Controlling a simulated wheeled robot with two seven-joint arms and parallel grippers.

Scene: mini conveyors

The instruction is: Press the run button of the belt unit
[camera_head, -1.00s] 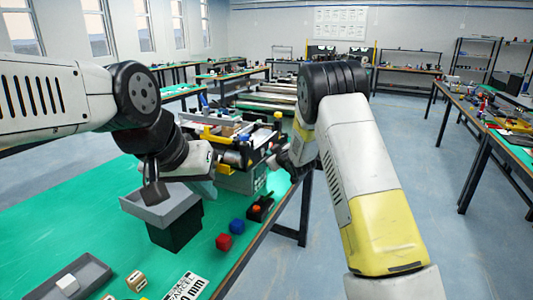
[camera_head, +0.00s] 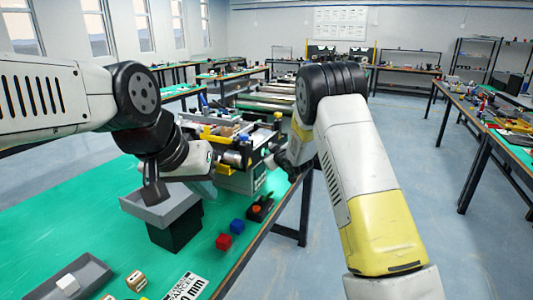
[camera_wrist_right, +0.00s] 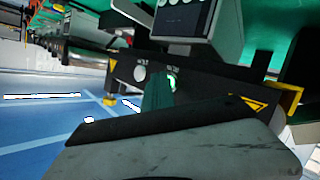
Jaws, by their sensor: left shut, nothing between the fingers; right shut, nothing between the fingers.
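The belt unit (camera_head: 237,181) stands at the far right part of the green table in the head view. The right wrist view shows its dark front panel (camera_wrist_right: 212,92) with a pale round button (camera_wrist_right: 140,73) and a green-lit button (camera_wrist_right: 172,82), close together. A dark green shape, possibly my fingertips, overlaps the panel just beside the green-lit button; I cannot tell whether it touches. My right gripper (camera_head: 273,161) is shut and empty at the unit's right side, partly hidden by its arm. My left gripper (camera_head: 155,192) is shut and empty above the grey tray (camera_head: 172,213).
A black box (camera_head: 176,235) is under the grey tray. A dark tray (camera_head: 90,272) is at the front left. Open floor lies right.

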